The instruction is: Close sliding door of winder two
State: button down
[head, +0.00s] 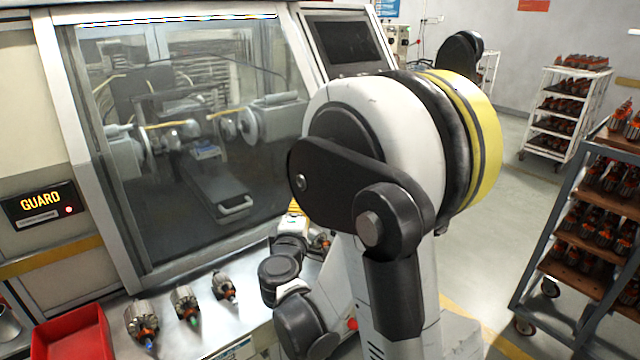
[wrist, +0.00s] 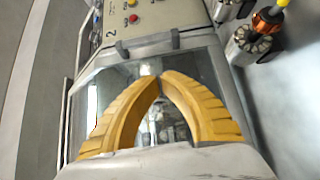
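The winder (head: 21,160) fills the left of the head view. Its framed glass door (head: 190,150) stands in front of the winding heads, and my arm hides its lower right part. I cannot tell whether the door is fully closed. In the wrist view a glass panel (wrist: 105,90) with a grey bar (wrist: 145,48) across it lies beyond my gripper, below a control panel marked 2 (wrist: 118,30). My gripper (wrist: 161,76) has its yellow fingertips together, with nothing visible between them. The tips overlap the glass just below the bar; contact cannot be told.
Several armatures (head: 185,300) lie on the metal ledge below the door, beside a red bin (head: 80,335). A lit GUARD sign (head: 40,203) is at the left. A cart of armatures (head: 540,265) stands at the right, a white rack (head: 568,110) behind. Floor between is clear.

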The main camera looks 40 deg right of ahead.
jog(key=s+d+b+x, duration=0.1)
jog(key=b+x, duration=0.1)
jog(key=x, duration=1)
jog(key=shift+d, duration=0.55)
jog(key=shift+s+f, duration=0.1)
jog(key=shift+s, duration=0.1)
jog(key=d+b, duration=0.1)
jog(key=d, duration=0.4)
jog(key=shift+d, duration=0.3)
